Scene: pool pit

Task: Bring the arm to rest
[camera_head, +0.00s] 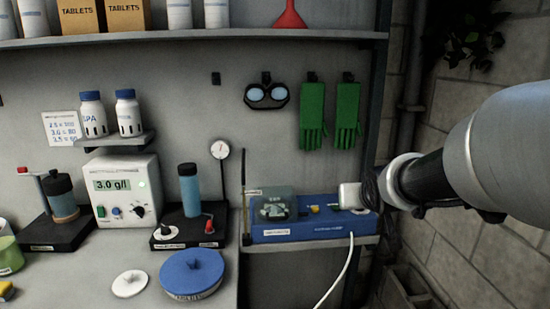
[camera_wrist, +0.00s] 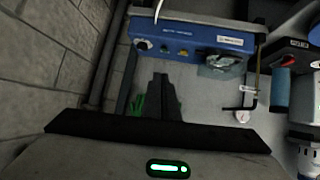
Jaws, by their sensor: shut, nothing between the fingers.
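My arm (camera_head: 490,150) reaches in from the right in the head view, its wrist end in front of the right end of the blue device. My gripper (camera_wrist: 161,78) shows in the wrist view as a dark, narrow pair of fingers held together, with nothing between them. Its fingertips appear apart from the blue device; the exact gap is hard to judge. In the head view I cannot make out the fingers clearly.
The blue device (camera_head: 300,231) sits on a small shelf, with a white hose (camera_head: 338,275) hanging from it. Green gloves (camera_head: 312,115) and goggles (camera_head: 266,95) hang above. A worktop with a meter (camera_head: 124,188) is at left. A block wall (camera_head: 480,255) stands close at right.

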